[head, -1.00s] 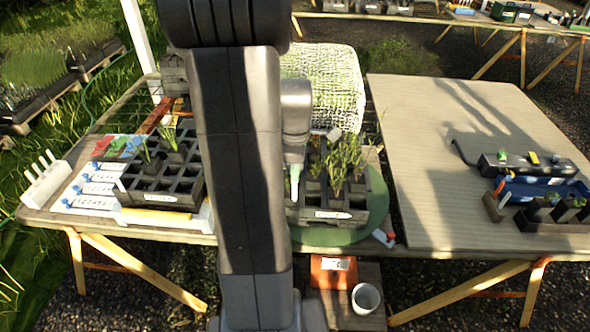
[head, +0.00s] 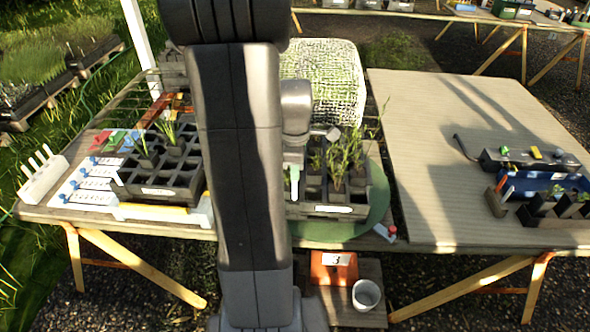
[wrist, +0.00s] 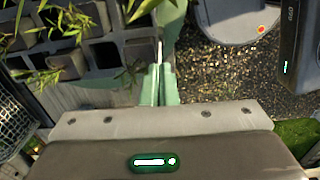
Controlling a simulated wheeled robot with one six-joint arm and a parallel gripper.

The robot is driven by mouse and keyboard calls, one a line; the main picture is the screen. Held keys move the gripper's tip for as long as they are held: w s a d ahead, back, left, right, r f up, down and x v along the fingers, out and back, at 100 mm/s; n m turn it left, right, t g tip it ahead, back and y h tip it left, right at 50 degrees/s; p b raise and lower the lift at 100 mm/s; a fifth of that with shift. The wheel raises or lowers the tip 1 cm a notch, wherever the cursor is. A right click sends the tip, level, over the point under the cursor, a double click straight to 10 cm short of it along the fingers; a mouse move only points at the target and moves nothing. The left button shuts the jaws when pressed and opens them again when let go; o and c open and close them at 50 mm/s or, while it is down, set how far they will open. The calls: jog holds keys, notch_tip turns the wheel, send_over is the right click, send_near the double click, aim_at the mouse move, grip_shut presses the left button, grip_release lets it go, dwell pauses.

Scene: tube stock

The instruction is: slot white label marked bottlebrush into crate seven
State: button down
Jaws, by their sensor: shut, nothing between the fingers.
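My gripper (head: 294,182) is shut and empty, fingertips down, at the left part of the planted tray (head: 328,210) on the green round disc. Its pale green fingers (wrist: 162,85) are together in the wrist view, beside dark tray cells. A second black tray (head: 158,191) stands left of my arm, with a few seedlings. Both trays have a white front label, too small to read. A white rack (head: 42,173) with several upright white strips stands at the table's left end. I cannot make out a label marked bottlebrush or a crate marked seven.
White strips with blue knobs (head: 90,185) lie beside the left tray. An orange box (head: 334,268) marked 3 and a white cup (head: 366,295) are low in front. The right table (head: 440,150) is mostly clear, with a blue crate (head: 535,187) at its right.

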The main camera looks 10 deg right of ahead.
jog(key=shift+f, duration=0.2)
jog(key=shift+f+b, duration=2.1)
jog(key=shift+f, duration=0.5)
jog(key=shift+f, duration=0.25)
jog(key=c, duration=1.6)
grip_release()
jog(key=shift+c, duration=0.2)
jog(key=shift+r, duration=0.1)
notch_tip(320, 180, up, 14)
jog(key=shift+f, duration=0.15)
jog(key=shift+f, duration=0.1)
